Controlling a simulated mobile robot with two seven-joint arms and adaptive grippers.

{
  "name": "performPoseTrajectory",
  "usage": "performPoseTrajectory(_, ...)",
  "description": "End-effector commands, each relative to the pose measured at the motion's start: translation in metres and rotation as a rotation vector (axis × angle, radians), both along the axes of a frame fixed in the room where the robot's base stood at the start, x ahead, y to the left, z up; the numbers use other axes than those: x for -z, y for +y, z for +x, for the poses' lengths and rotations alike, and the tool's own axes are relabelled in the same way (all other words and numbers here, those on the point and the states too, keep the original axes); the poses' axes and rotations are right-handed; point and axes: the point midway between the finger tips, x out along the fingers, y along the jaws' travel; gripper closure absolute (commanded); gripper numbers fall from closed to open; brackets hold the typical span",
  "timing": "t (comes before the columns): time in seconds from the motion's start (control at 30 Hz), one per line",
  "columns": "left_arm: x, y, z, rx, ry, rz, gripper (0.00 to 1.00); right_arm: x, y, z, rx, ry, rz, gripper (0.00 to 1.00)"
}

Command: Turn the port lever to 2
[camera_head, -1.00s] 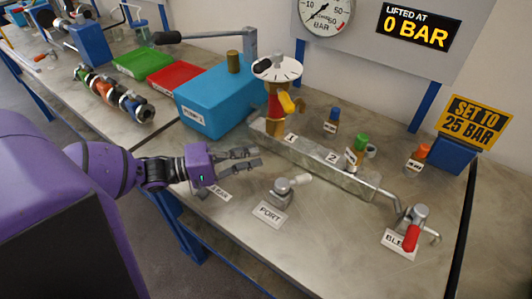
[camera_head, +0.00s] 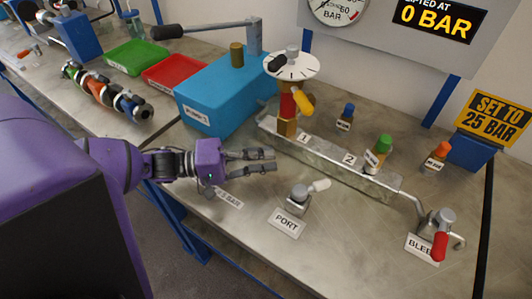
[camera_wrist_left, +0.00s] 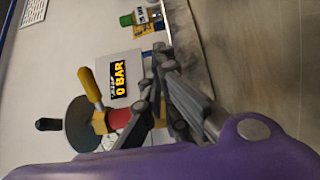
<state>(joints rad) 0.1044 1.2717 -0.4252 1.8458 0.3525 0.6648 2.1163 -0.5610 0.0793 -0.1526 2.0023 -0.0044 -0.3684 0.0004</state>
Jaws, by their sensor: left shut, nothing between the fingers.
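The port lever is a short white handle (camera_head: 320,185) on a small grey metal valve (camera_head: 297,202). It points to the right and slightly away from me, with the PORT label (camera_head: 286,223) in front. The bench block behind carries the marks 1 (camera_head: 304,139) and 2 (camera_head: 349,159). The handle lies roughly toward the 2 side; I cannot tell its exact setting. My left gripper (camera_head: 274,161) is shut and empty, above the bench, left of and behind the port lever, apart from it. The gripper's fingers (camera_wrist_left: 165,90) show in the left wrist view, which shows no port lever. My right gripper is not in view.
Behind the gripper stand a blue box (camera_head: 218,98) and a post with a yellow lever (camera_head: 303,102). The red bleed lever (camera_head: 440,246) is at right.

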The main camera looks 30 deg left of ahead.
Motion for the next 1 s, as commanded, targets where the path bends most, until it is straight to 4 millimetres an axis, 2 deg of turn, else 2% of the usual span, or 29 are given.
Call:
performPoseTrajectory(0.1,-0.004,-0.022,0.018,0.001,-0.007,-0.004,1.00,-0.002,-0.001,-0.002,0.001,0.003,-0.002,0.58)
performPoseTrajectory(0.33,-0.004,-0.059,0.049,0.001,-0.006,-0.004,1.00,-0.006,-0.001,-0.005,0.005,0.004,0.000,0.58)
performPoseTrajectory(0.6,-0.003,-0.085,0.026,0.000,-0.003,0.000,1.00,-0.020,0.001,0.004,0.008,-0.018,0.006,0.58)
performPoseTrajectory(1.0,0.000,-0.089,0.023,0.000,0.000,0.001,1.00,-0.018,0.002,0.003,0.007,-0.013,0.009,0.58)
